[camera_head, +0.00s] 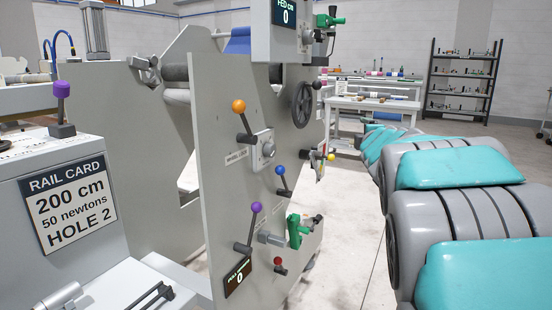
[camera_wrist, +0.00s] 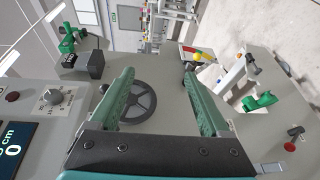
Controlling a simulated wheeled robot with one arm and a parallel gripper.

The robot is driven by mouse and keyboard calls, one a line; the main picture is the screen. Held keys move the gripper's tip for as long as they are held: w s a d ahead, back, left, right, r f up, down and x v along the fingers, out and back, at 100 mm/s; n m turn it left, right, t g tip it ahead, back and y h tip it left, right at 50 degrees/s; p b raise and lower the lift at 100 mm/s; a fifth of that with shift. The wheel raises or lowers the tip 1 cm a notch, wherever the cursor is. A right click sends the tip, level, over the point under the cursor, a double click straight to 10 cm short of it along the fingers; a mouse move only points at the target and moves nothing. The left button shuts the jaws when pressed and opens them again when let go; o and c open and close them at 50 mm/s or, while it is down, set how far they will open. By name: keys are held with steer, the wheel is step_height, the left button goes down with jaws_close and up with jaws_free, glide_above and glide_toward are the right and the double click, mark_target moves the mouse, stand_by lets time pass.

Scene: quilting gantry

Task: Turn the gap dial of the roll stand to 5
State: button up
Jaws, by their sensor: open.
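The roll stand (camera_head: 222,200) is a grey upright panel in the middle of the head view. In the wrist view a grey knob with tick marks (camera_wrist: 52,97) sits by a display reading 0 (camera_wrist: 14,148). I cannot tell which of these is the gap dial, nor read a setting. My gripper (camera_wrist: 158,72) is open and empty in the wrist view, its green fingers apart before the black handwheel (camera_wrist: 140,102). I cannot make it out in the head view.
Blue-knobbed (camera_head: 281,171), purple-knobbed (camera_head: 256,208) and red-knobbed levers (camera_head: 278,263) and a green clamp (camera_head: 296,231) stick out from the panel. A rail card (camera_head: 66,204) reads 200 cm, 50 newtons, hole 2. Floor is open behind the stand, towards a shelf rack (camera_head: 460,82).

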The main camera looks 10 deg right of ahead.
mark_target(274, 150)
steer(key=w+a+r+n+t+y+b, duration=0.1)
steer(key=w+a+r+n+t+y, duration=0.2)
steer(key=w+n+y, duration=0.35)
steer(key=s+a+f+n+g+y+b, duration=0.15)
steer(key=a+f+n+g+y, duration=0.35)
steer(key=n, duration=0.6)
steer(key=s+a+f+n+g+y+b, duration=0.15)
steer(key=a+f+n+g+y, duration=0.25)
steer(key=a+n+y, duration=0.55)
steer(key=w+a+h, duration=0.1)
steer(key=w+a, duration=0.1)
steer(key=w+a+n+h, duration=0.1)
steer(key=w+a, duration=0.1)
steer(key=shift+w+a+r, duration=0.1)
steer(key=shift+w+r, duration=0.1)
steer(key=shift+w, duration=0.05)
jaws_close()
